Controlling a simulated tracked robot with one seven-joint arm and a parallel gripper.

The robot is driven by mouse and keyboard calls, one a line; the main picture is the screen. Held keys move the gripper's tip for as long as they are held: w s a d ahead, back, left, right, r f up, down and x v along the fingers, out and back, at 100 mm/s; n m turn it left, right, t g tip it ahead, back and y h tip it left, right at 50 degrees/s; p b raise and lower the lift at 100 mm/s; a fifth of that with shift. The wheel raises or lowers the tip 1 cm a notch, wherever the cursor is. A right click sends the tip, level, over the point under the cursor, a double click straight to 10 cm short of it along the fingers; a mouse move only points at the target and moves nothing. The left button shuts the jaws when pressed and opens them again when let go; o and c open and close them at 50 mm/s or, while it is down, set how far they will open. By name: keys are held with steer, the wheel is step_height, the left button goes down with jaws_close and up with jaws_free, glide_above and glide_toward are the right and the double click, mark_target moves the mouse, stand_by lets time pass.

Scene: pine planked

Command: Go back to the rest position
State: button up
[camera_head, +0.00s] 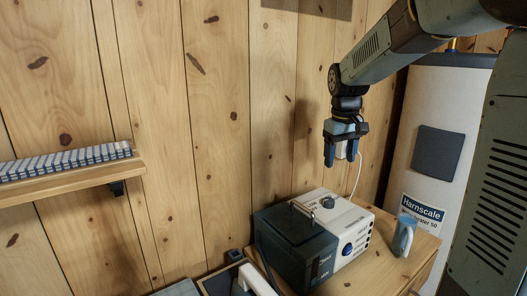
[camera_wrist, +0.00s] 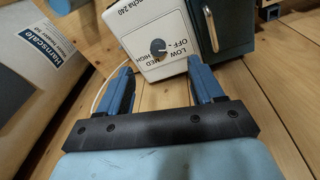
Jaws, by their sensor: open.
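My gripper (camera_head: 341,158) hangs from my arm in front of the pine wall, fingers pointing down, above and apart from a white and dark green appliance (camera_head: 350,220). In the wrist view my gripper (camera_wrist: 163,78) shows two blue fingers spread apart with nothing held between them. Beyond the fingers is the appliance's white face (camera_wrist: 150,30) with a dark knob (camera_wrist: 158,46) marked OFF, LOW, MED and HIGH.
The appliance stands on a wooden cabinet (camera_head: 385,268) beside a blue and white object (camera_head: 403,236). A white tank (camera_head: 402,165) labelled Harnscale stands at the right. A wall shelf (camera_head: 70,186) holds a row of blue and white items at the left. A white cord (camera_head: 357,178) runs down the wall.

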steer(key=s+m+t, duration=0.3)
steer(key=s+t, duration=0.1)
steer(key=s, duration=2)
steer(key=shift+s+d+r+m+y, duration=0.2)
steer(key=shift+s+r+m+y, duration=0.1)
steer(key=shift+s+r, duration=0.15)
